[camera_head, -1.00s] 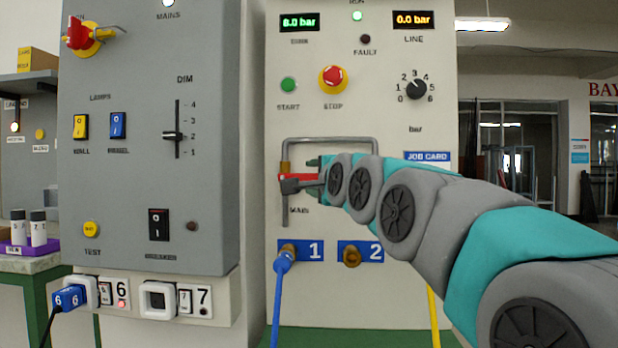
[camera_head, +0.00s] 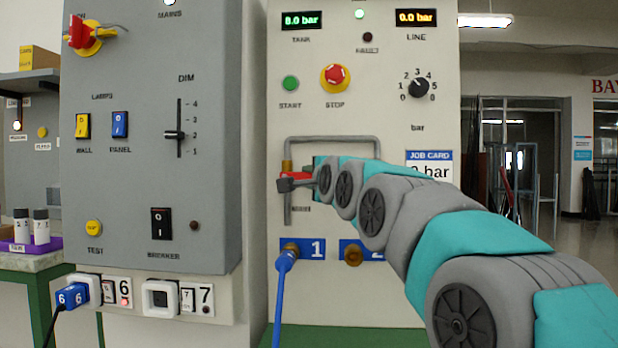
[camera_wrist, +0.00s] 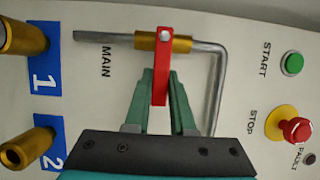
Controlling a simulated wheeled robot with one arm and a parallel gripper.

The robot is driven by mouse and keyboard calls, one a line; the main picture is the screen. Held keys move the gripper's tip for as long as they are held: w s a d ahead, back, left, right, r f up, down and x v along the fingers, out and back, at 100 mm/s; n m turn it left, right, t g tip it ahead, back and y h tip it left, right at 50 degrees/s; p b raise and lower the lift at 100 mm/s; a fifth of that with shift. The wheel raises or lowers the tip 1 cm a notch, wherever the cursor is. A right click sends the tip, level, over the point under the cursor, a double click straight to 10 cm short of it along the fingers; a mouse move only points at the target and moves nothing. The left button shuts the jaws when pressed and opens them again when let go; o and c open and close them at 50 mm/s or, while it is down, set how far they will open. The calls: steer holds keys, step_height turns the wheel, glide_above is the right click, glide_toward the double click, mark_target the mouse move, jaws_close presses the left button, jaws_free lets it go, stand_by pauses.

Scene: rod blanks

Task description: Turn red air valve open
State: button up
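The red air valve lever (camera_head: 297,176) sits on a brass valve body (camera_wrist: 177,43) in the grey pipe (camera_head: 330,138) above the label MAIN. The lever lies crosswise to the pipe, pointing right in the head view. In the wrist view the red lever (camera_wrist: 160,80) runs between the two green fingers of my gripper (camera_wrist: 161,76). The fingertips are close against both sides of it, and the gripper looks shut on it. In the head view my gripper (camera_head: 300,184) partly hides the lever, and my arm comes in from the right.
The LINE display (camera_head: 416,17) reads 0.0 bar and the TANK display (camera_head: 302,20) about 8.0 bar. A blue hose (camera_head: 283,300) hangs from port 1; port 2 (camera_head: 352,255) is beside it. The stop button (camera_head: 335,77) and regulator knob (camera_head: 419,87) are above the pipe.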

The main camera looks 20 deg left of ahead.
jaws_close()
stand_by(0.9)
